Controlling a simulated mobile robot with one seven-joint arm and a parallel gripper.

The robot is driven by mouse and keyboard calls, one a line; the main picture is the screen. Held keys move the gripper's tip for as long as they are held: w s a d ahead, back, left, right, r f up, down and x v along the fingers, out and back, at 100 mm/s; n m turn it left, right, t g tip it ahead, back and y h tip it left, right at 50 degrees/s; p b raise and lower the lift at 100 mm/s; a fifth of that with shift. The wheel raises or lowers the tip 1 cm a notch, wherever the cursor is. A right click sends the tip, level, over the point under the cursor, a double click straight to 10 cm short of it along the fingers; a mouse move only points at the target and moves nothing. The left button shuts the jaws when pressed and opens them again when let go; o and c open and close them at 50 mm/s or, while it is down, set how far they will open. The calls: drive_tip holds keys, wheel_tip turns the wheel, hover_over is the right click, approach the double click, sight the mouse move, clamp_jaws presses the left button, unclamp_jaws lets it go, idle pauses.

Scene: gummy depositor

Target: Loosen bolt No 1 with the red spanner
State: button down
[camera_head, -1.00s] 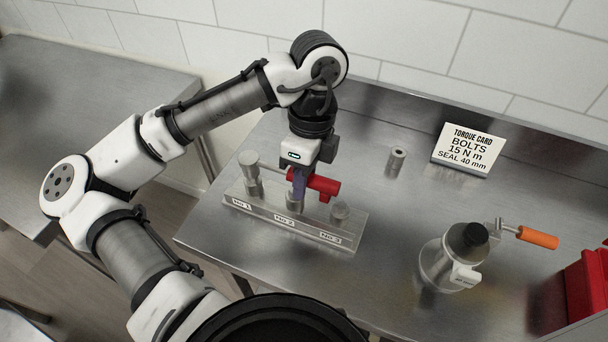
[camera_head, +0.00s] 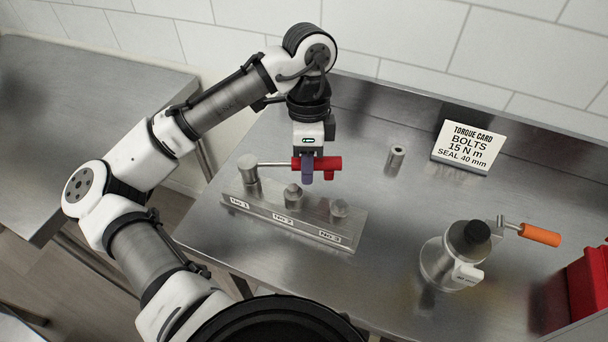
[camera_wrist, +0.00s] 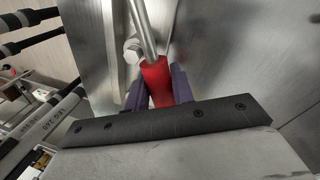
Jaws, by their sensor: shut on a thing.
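The red spanner has a red handle (camera_head: 328,163) and a thin grey shaft (camera_head: 275,164). My gripper (camera_head: 307,177) is shut on the handle, its purple fingers on either side. The shaft runs left to the round metal head (camera_head: 249,161) over bolt No 1, at the left end of the metal block (camera_head: 318,228). I cannot tell exactly how it fits on the bolt. In the wrist view the red handle (camera_wrist: 156,82) sits between the fingers and the shaft (camera_wrist: 143,28) runs up out of frame. Bolt No 2 (camera_head: 292,192) and bolt No 3 (camera_head: 339,207) stand bare on the block.
A small metal cylinder (camera_head: 396,158) stands behind right of the block. The torque card (camera_head: 468,146) is by the wall. A metal canister (camera_head: 446,262) with an orange-handled crank (camera_head: 538,236) stands to the right. Red bins (camera_head: 587,285) are at the right edge. Bench between block and canister is clear.

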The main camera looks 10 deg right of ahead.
drive_tip(key=w+n+h, duration=0.1)
drive_tip(key=w+n, duration=0.5)
drive_tip(key=shift+w+a+n, duration=0.15)
drive_tip(key=shift+n, duration=0.15)
drive_tip(key=shift+r+p, duration=0.35)
drive_tip(key=shift+p+v, duration=0.9)
drive_tip(key=shift+p, duration=0.15)
drive_tip(key=shift+s, duration=0.35)
drive_tip(key=p+v, duration=0.4)
drive_tip(key=shift+s, duration=0.4)
drive_tip(key=shift+w, duration=0.1)
